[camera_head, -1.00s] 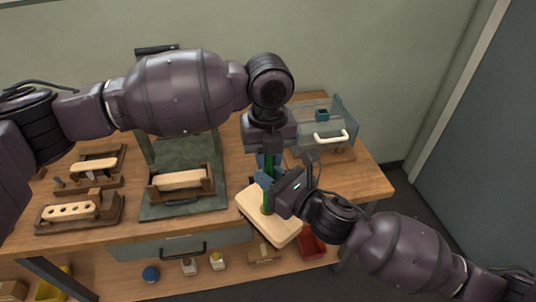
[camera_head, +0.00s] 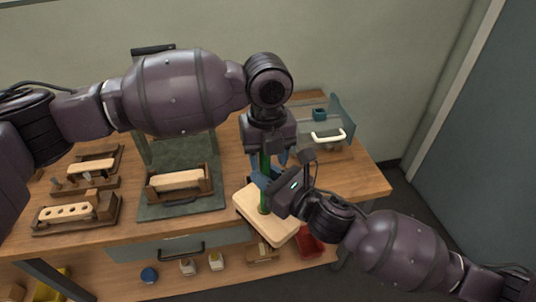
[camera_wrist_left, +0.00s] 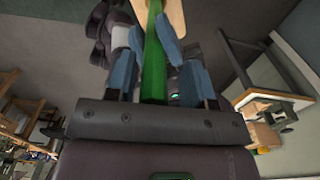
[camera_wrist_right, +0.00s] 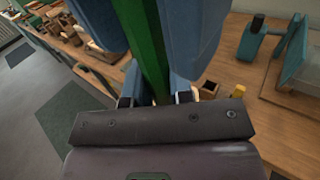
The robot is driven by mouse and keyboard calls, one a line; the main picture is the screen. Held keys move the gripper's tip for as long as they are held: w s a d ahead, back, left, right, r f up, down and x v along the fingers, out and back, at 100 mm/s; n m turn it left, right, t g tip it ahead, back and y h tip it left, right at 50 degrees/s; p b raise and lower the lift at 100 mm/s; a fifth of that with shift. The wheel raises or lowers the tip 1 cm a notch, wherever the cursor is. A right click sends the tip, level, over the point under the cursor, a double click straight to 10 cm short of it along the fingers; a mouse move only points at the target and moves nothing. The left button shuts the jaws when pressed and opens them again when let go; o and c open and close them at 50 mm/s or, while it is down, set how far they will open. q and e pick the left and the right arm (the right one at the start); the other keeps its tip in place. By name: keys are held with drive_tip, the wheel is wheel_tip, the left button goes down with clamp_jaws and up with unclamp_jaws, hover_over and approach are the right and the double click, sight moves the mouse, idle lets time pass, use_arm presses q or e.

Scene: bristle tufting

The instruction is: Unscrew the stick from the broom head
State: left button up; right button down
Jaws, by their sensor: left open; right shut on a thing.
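The green stick (camera_head: 265,160) stands roughly upright from the pale wooden broom head (camera_head: 250,212), a flat block held in front of the table's edge. My left gripper (camera_head: 270,158) points down from above; its blue fingers are open on either side of the stick's upper part. In the left wrist view the stick (camera_wrist_left: 153,65) runs between the spread fingers. My right gripper (camera_head: 264,181) comes in from the right and is shut on the stick lower down, just above the head. The right wrist view shows the stick (camera_wrist_right: 142,35) between its fingers. The screw joint is not clearly visible.
The wooden table (camera_head: 225,140) holds a dark green fixture (camera_head: 158,211) with a wooden block at centre, wooden holders (camera_head: 75,212) at left, and a clear case with a white handle (camera_head: 328,136) at right. A red bin (camera_head: 310,243) and small bottles (camera_head: 188,267) sit below.

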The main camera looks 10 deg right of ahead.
use_arm(q)
drive_tip(key=shift+o, duration=0.3)
drive_tip(key=shift+a+r, duration=0.1)
drive_tip(key=shift+r, duration=2.1)
drive_tip(key=shift+w+r, duration=0.25)
drive_tip(key=shift+r, duration=0.25)
drive_tip(key=r+m, duration=0.1)
drive_tip(key=r, duration=0.1)
drive_tip(key=r+m, duration=0.1)
drive_tip(key=r, duration=0.1)
drive_tip(key=shift+w+t, duration=0.2)
drive_tip(key=shift+t, duration=0.1)
drive_tip(key=m, duration=0.1)
drive_tip(key=r+m, duration=0.1)
drive_tip(key=m, duration=0.2)
drive_tip(key=shift+s+r, duration=0.2)
drive_tip(key=shift+r, duration=0.05)
drive_tip(key=m, duration=0.4)
drive_tip(key=shift+s+a+m, duration=0.1)
drive_tip(key=shift+s+m, duration=0.15)
drive_tip(key=shift+m, duration=0.05)
drive_tip(key=shift+f, duration=6)
clamp_jaws()
drive_tip(key=n, duration=0.3)
drive_tip(key=shift+n, duration=0.4)
